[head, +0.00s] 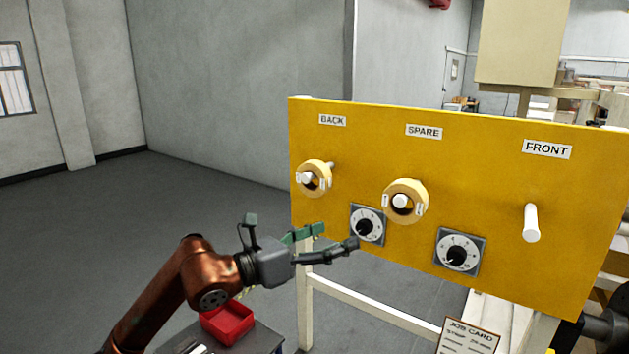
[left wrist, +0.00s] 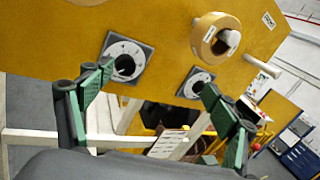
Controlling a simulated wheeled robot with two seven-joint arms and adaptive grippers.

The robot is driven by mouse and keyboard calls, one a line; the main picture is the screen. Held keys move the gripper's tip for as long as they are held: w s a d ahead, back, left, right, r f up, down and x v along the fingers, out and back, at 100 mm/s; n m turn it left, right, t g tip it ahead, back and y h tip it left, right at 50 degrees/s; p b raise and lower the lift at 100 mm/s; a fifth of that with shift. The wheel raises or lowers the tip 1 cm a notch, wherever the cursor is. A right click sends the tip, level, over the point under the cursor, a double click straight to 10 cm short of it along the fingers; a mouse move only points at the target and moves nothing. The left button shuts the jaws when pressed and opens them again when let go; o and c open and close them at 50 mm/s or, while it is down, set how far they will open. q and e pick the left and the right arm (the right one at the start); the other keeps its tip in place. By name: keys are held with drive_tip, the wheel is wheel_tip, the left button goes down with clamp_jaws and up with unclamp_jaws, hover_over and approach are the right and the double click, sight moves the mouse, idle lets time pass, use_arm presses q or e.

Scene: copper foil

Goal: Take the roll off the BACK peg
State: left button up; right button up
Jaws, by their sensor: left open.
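A yellow roll (head: 314,191) hangs on the BACK peg (head: 303,177), at the left of the yellow board (head: 480,170). A second yellow roll (head: 419,187) hangs on the SPARE peg (head: 400,201). The FRONT peg (head: 531,222) is bare. My left gripper (head: 335,237) is open and empty, below the BACK roll and close to the left dial in the picture. In the left wrist view its green fingers (left wrist: 152,92) are spread apart, and the roll in sight (left wrist: 207,42) seems to be the SPARE one. The BACK roll does not show there. My right gripper is not seen.
Two dials, left (head: 368,226) and right (head: 460,253), sit on the board below the rolls. A red bin (head: 228,322) stands below my left arm. A job card (head: 468,338) is at the bottom. The floor left of the board is clear.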

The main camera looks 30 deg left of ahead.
sight(305, 182)
use_arm(q)
drive_tip(key=a+r+n+t+y, duration=0.2)
drive_tip(key=a+r+y, duration=0.5)
drive_tip(key=a, duration=0.3)
drive_tip(key=w+p, duration=0.1)
drive_tip(key=w, duration=0.1)
drive_tip(key=w+p, duration=0.2)
drive_tip(key=w+r+p, duration=0.1)
drive_tip(key=w, duration=0.1)
drive_tip(key=shift+w, duration=0.35)
drive_tip(key=shift+w+d+f, duration=0.1)
drive_tip(key=shift+w+f, duration=0.15)
drive_tip(key=shift+w, duration=0.25)
drive_tip(key=shift+s, duration=0.15)
drive_tip(key=shift+c, duration=0.8)
drive_tip(key=c, duration=1.1)
